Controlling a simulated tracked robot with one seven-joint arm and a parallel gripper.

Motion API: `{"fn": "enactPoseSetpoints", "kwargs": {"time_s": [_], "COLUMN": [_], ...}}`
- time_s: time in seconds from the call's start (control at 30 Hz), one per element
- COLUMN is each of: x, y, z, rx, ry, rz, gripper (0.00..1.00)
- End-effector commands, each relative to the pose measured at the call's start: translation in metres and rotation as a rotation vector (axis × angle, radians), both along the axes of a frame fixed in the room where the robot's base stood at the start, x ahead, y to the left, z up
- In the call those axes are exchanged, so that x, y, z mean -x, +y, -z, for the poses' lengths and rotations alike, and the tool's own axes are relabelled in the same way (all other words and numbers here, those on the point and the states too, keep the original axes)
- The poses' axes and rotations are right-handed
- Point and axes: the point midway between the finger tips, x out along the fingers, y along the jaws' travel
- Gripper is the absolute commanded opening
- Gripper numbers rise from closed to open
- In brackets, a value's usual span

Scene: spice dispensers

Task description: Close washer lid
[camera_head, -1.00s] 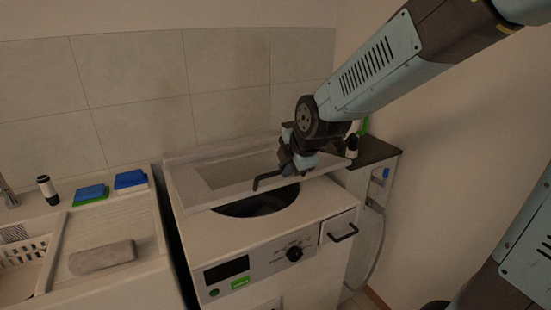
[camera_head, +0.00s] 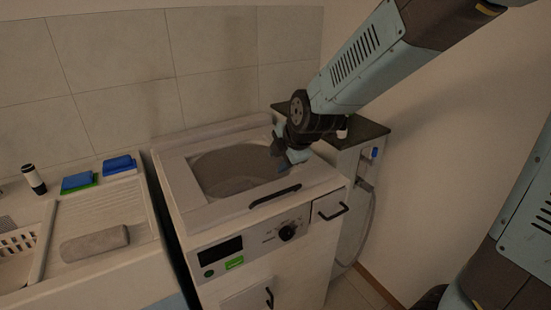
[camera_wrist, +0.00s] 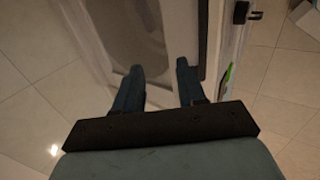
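The washer (camera_head: 262,238) stands in the middle of the head view. Its lid (camera_head: 215,212) lies down flat over the top, and the drum shows through the clear window (camera_head: 235,168). The lid's black handle (camera_head: 275,196) is at the front edge. My gripper (camera_head: 287,163) is above the right part of the lid, behind the handle. In the wrist view my gripper (camera_wrist: 158,68) has its two fingers apart with nothing between them. The lid's window (camera_wrist: 125,25) shows beyond the left finger. I cannot tell whether the fingers touch the lid.
A sink counter (camera_head: 112,262) with a grey roll (camera_head: 95,244), blue and green sponges and a dark bottle (camera_head: 34,179) is to the left. A dark-topped stand (camera_head: 362,132) is at the right behind my arm.

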Motion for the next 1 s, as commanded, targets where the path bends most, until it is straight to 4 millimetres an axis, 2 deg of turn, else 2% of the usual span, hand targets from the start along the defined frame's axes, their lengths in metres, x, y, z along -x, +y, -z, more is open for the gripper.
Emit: {"fn": "enactPoseSetpoints", "kwargs": {"time_s": [0.27, 1.0], "x": [0.005, 0.059], "y": [-0.005, -0.036], "z": [-0.011, -0.094], "rx": [-0.001, -0.001], "ry": [-0.002, -0.002], "rz": [0.002, 0.000], "gripper": [0.40, 0.40]}}
